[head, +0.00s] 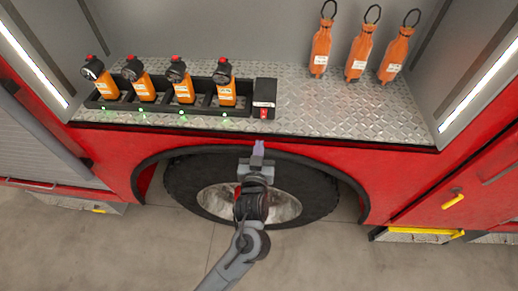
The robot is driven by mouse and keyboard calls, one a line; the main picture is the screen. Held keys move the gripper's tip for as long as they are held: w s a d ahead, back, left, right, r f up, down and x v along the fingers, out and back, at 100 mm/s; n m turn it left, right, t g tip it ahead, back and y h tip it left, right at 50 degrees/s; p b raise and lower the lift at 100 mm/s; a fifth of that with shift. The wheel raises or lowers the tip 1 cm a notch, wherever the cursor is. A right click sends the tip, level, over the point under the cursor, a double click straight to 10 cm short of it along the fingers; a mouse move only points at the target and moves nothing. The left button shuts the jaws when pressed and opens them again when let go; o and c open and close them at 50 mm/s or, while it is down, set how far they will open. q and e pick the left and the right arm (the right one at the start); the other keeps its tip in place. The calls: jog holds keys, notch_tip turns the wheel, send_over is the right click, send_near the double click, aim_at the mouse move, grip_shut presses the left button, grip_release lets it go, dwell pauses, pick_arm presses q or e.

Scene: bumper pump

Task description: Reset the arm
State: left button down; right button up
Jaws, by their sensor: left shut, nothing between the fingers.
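My left arm (243,240) reaches up from the bottom of the head view. My left gripper (258,148) is in front of the red truck's wheel (190,185), pointing up toward the shelf's front edge. Its fingers are shut together with nothing between them. In the picture, the fingertips lie just below the metal shelf (340,115), apart from the things on it. My right gripper is not in view.
Several orange lights with black heads stand in a black charger rack (165,110) on the shelf. A black box with a red switch (264,105) stands at its right end. Three orange units with loops (358,55) are at the back right. The shelf's right front is clear.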

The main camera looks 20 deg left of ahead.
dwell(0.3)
pick_arm(q)
jog(key=s+a+f+m+g+h+p, duration=0.15)
jog(key=s+a+f+g+p, duration=0.35)
jog(key=s+f, duration=0.55)
jog(key=s+r+m+g+h, duration=0.2)
jog(key=s+g, duration=0.5)
jog(key=s, duration=1.3)
jog(key=shift+a+m+h, duration=0.2)
jog(key=shift+m+h, duration=0.35)
jog(key=shift+m, duration=0.3)
jog(key=shift+r, duration=0.1)
